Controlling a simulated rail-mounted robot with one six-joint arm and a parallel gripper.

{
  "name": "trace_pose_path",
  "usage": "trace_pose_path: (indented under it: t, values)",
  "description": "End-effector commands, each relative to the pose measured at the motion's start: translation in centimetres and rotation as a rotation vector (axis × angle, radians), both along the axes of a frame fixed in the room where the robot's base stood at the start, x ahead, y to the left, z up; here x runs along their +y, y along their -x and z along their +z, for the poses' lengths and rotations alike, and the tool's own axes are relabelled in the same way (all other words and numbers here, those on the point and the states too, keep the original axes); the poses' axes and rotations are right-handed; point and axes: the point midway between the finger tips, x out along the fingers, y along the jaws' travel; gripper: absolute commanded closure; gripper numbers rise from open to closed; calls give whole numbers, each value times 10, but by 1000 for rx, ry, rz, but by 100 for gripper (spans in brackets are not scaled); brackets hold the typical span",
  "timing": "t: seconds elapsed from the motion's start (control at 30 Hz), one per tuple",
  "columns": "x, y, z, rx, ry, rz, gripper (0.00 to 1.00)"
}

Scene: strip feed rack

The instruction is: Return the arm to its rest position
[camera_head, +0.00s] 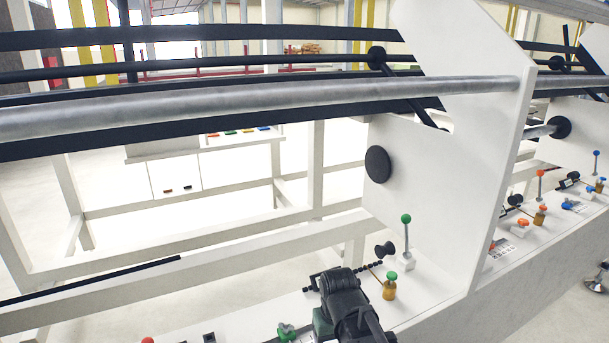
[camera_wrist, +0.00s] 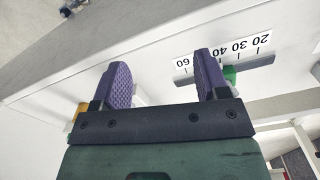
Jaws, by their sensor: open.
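My gripper (camera_wrist: 163,68) shows in the wrist view with two purple ridged fingers standing wide apart. No object shows held between them. Beyond the right finger is a dark bar with a green slider (camera_wrist: 230,75), beside a printed scale (camera_wrist: 220,50). I cannot tell whether the finger touches the slider. A yellow part (camera_wrist: 80,112) is partly hidden behind the left finger. In the head view my dark arm end is low over the white ledge, at bottom centre. The fingers cannot be made out clearly there.
Close to my arm stand a green-topped lever (camera_head: 406,220), a green-capped brass valve (camera_head: 390,286) and a black knob (camera_head: 384,250). A white upright panel (camera_head: 440,170) rises behind them. A long grey bar (camera_head: 250,98) crosses above. More coloured controls line the ledge at right.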

Motion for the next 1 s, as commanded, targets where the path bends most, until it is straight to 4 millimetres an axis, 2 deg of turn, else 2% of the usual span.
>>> trace_pose_path:
  t: [0.03, 0.1, 0.17, 0.2, 0.3, 0.5, 0.57, 0.67, 1.0]
  values:
    - [-31, 23, 0, 0, 0, -60, 32]
    - [-66, 43, 0, 0, 0, -138, 32]
    - [-95, 56, 0, 0, 0, -207, 32]
    - [-114, 56, 0, 0, -1, -254, 32]
    - [-112, 51, 54, 0, 0, -247, 32]
    - [-111, 50, 118, 0, 1, -245, 32]
    - [-111, 50, 131, 0, 1, -245, 32]
    - [-111, 50, 140, 0, 1, -244, 32]
    - [-111, 50, 135, 0, 1, -243, 32]
